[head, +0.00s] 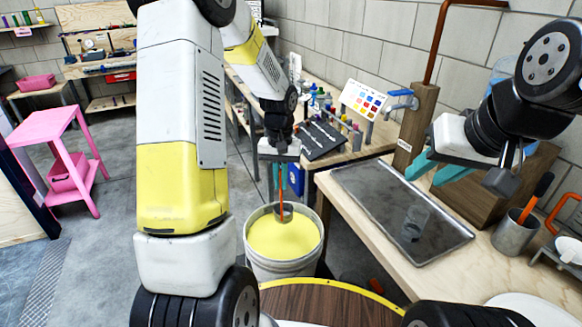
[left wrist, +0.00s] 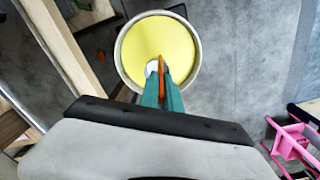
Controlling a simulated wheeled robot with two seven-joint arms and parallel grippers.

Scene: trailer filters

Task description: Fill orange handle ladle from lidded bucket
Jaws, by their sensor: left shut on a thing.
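The bucket (head: 285,265) stands on the floor, its top open, holding yellow liquid (head: 280,240). No lid shows on it. My left gripper (head: 278,185) is above the bucket, shut on the ladle's orange handle (head: 281,197), which hangs roughly upright. The ladle's grey cup (head: 285,212) is inside the rim at the far side; I cannot tell whether it touches the liquid. In the left wrist view the handle (left wrist: 161,66) sits between the teal fingers, over the bucket (left wrist: 124,45). My right gripper (head: 425,172) is open and empty above the bench's dark tray.
A metal cup (head: 515,237) with an orange-handled tool stands at right. A wooden post (head: 415,125) rises behind. A pink stand (head: 60,140) is at left. Floor left of the bucket is clear.

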